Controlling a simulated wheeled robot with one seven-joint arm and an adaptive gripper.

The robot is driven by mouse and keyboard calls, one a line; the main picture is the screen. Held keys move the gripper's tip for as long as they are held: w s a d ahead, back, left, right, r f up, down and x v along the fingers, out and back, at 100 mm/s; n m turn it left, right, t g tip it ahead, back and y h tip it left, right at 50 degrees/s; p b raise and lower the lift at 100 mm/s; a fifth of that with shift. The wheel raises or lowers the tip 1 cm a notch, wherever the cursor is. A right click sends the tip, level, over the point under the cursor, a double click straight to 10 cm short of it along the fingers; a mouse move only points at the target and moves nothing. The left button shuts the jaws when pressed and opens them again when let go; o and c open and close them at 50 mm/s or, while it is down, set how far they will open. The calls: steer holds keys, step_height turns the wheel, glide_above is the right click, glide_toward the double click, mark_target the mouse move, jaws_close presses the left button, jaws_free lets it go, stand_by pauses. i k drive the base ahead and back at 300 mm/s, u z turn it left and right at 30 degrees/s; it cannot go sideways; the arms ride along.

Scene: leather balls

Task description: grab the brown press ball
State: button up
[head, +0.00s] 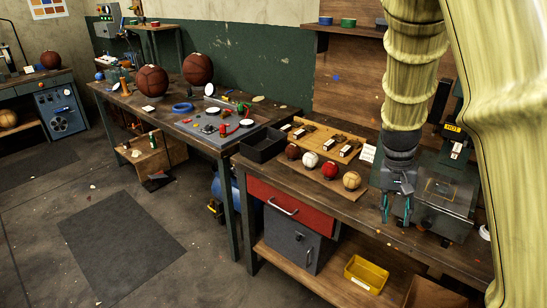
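My gripper (396,209) hangs pointing down over the right part of the near workbench. Its two teal-edged fingers are apart, with nothing seen between them. A dark machine with a "HOT" label, apparently the press (448,196), stands just right of it. A small brown round thing (424,223) shows low at the press, close to the right finger and partly hidden; I cannot tell surely that it is a ball. Left of my gripper sits a row of small balls: dark brown (292,151), white (310,159), red (330,171) and tan (351,180).
Large brown balls (151,80) sit on the farther bench. A yellow bin (366,274) is on the lower shelf. The floor at left is open.

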mark_target(292, 150)
steer(key=u, duration=3.15)
steer(key=k, duration=2.05)
steer(key=z, duration=1.7)
steer(key=i, duration=1.65)
steer(key=z, duration=0.05)
